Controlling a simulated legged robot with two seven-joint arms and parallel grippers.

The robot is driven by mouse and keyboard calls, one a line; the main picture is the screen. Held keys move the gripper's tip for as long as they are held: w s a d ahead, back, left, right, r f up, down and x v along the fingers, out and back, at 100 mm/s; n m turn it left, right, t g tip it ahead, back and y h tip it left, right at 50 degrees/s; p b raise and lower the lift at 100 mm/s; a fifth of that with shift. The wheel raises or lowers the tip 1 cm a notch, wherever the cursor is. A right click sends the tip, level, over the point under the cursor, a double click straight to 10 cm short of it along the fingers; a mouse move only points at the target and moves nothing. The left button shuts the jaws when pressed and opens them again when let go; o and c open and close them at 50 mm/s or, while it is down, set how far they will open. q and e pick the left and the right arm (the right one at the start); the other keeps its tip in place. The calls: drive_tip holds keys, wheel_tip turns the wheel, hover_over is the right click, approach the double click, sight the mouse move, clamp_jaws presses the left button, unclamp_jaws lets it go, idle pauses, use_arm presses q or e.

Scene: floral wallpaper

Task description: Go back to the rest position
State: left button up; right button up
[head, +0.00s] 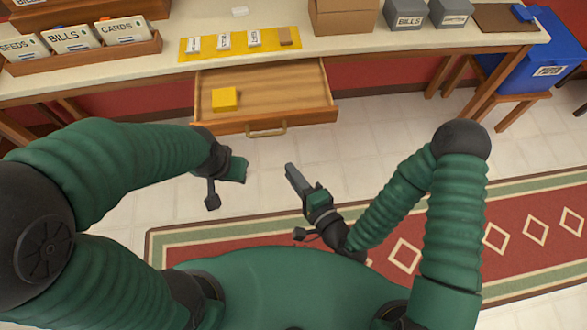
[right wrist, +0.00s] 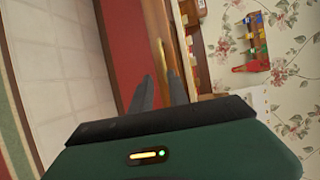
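My right gripper (head: 293,174) is in front of my body over the floor, apart from the desk and drawer. It also shows in the right wrist view (right wrist: 160,78), where two dark fingers stand a little apart with nothing between them. My left gripper (head: 238,170) hangs over the floor in front of the drawer. Its fingers are hidden, so I cannot tell whether it is open or shut. No held object shows at either gripper.
A pulled-out wooden drawer (head: 285,88) holds a yellow block (head: 224,99). The desk (head: 345,52) bears a yellow mat (head: 271,43), a card box (head: 140,49), grey boxes and a carton (head: 342,17). A blue bin (head: 550,60) stands right. Floor before the drawer is clear.

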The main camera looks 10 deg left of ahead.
drive_tip(key=w+d+r+n+g+h+p, duration=0.1)
drive_tip(key=d+r+n+g+h+p, duration=0.15)
drive_tip(key=d+n+p, duration=0.35)
drive_tip(key=w+d+r+n+g+h+p, duration=0.1)
drive_tip(key=w+d+n+g+h, duration=0.2)
drive_tip(key=d, duration=0.5)
drive_tip(key=s+d+r+n+g+h+p, duration=0.2)
drive_tip(key=s+d+r+g+h+p, duration=0.2)
drive_tip(key=s+d+r, duration=0.4)
drive_tip(key=d+r, duration=0.3)
drive_tip(key=r, duration=0.1)
drive_tip(key=shift+s+r+h, duration=0.3)
drive_tip(key=shift+s+h, duration=0.05)
drive_tip(key=shift+w, duration=0.1)
